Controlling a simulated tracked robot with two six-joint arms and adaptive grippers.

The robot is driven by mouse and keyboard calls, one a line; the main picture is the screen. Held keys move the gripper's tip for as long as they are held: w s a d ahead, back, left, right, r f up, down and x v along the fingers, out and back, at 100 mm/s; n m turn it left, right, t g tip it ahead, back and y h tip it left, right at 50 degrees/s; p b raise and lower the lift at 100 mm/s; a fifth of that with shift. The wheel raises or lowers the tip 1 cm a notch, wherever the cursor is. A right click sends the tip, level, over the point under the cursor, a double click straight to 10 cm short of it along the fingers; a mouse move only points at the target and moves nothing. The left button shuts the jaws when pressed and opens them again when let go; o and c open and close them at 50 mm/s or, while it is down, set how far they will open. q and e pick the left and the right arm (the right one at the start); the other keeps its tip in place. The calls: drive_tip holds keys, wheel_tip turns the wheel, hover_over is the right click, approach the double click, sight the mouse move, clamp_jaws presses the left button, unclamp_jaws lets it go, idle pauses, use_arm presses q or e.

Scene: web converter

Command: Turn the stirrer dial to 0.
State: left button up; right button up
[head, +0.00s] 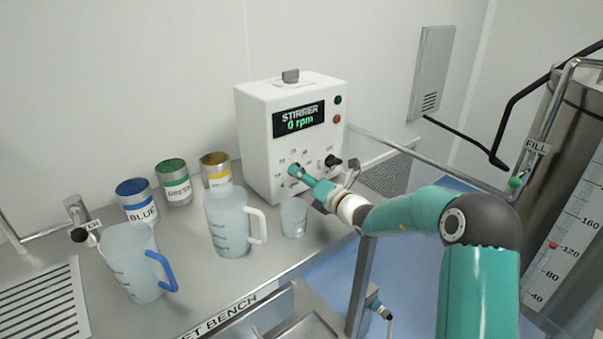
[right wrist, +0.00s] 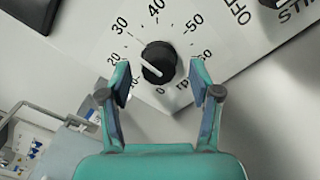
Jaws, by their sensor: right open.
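The white stirrer box (head: 262,150) stands on the bench, and its green display (head: 298,120) reads 0 rpm. The black stirrer dial (right wrist: 158,60) shows in the right wrist view inside a ring of numbers. Its white mark slants to the left, toward the 10 to 20 side; the 0 is at the bottom of the ring. My right gripper (right wrist: 160,84) is open, with its fingers on either side of the dial's lower part; I cannot tell whether they touch it. In the head view my right gripper (head: 300,176) hides the dial. My left gripper is not identifiable.
A black switch knob (head: 333,161) sits right of the dial. A clear beaker (head: 293,218), a white-handled jug (head: 229,225) and a blue-handled jug (head: 133,265) stand in front and left. Blue, green and yellow cans (head: 174,183) stand behind. A steel tank (head: 568,230) is at right.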

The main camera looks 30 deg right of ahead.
drive_tip(key=shift+w, duration=0.55)
